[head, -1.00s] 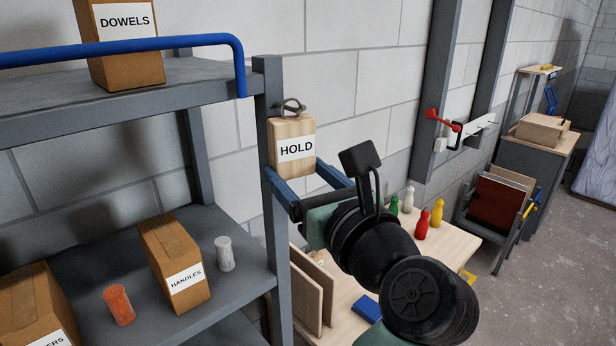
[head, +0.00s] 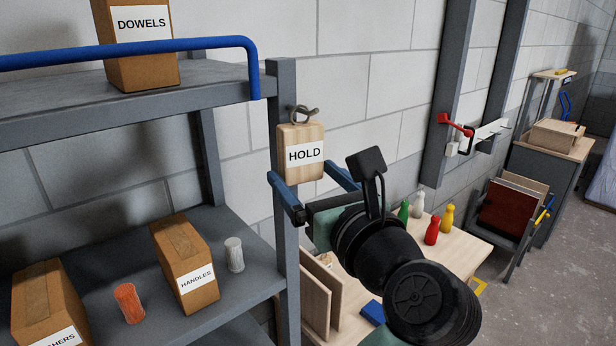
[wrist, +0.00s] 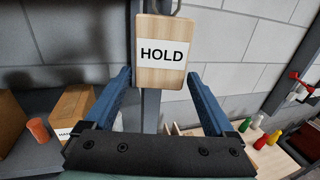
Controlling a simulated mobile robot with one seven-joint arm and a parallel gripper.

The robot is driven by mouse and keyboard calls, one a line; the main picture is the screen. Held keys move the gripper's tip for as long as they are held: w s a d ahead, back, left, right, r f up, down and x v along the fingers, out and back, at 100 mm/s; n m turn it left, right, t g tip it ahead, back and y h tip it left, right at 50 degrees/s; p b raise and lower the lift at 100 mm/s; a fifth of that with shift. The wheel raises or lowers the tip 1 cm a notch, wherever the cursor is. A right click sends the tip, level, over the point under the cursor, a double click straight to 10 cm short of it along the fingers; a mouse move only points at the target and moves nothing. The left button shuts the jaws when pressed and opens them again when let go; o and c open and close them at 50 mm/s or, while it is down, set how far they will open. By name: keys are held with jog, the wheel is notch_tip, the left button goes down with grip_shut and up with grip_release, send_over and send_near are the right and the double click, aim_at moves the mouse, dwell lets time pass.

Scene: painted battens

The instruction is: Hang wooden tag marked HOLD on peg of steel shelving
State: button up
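The wooden tag marked HOLD (head: 302,153) is upright in front of the steel shelving's right post (head: 285,245). Its grey ring (head: 301,116) is at the small peg at its top and appears to be around it. A gap shows at the left finger; I cannot tell whether the right finger touches.
The shelving's upper shelf has a blue rail (head: 150,46) and a DOWELS box (head: 140,65). A HANDLES box (head: 186,265) and two small cylinders stand on the lower shelf. A wooden table (head: 462,238) with several coloured pins is at right, below my arm.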

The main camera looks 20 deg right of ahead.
jog(key=shift+o, duration=0.4)
jog(key=shift+s+d, duration=0.1)
jog(key=shift+s, duration=0.4)
jog(key=s+d+b, duration=0.1)
jog(key=s+b, duration=0.3)
jog(key=s, duration=0.8)
jog(key=w+a+r+n+t+h, duration=0.1)
jog(key=a+r+n+t+h, duration=0.1)
jog(key=r+n, duration=0.45)
jog(key=w+a+r+n+t+h, duration=0.1)
jog(key=w+a+r+n+h, duration=0.15)
jog(key=n, duration=0.65)
jog(key=s+a+r+n+t+y, duration=0.1)
jog(key=s+a+r+n+t, duration=0.1)
jog(key=n, duration=0.7)
jog(key=s+a+r+n+t+y, duration=0.2)
jog(key=a+r+n, duration=0.4)
jog(key=a+n, duration=0.3)
jog(key=shift+s+a+r+n+t+b, duration=0.4)
jog(key=shift+s+n+t, duration=0.35)
jog(key=shift+t, duration=0.45)
jog(key=shift+d+f, duration=0.1)
jog(key=shift+d, duration=0.05)
dwell(1.2)
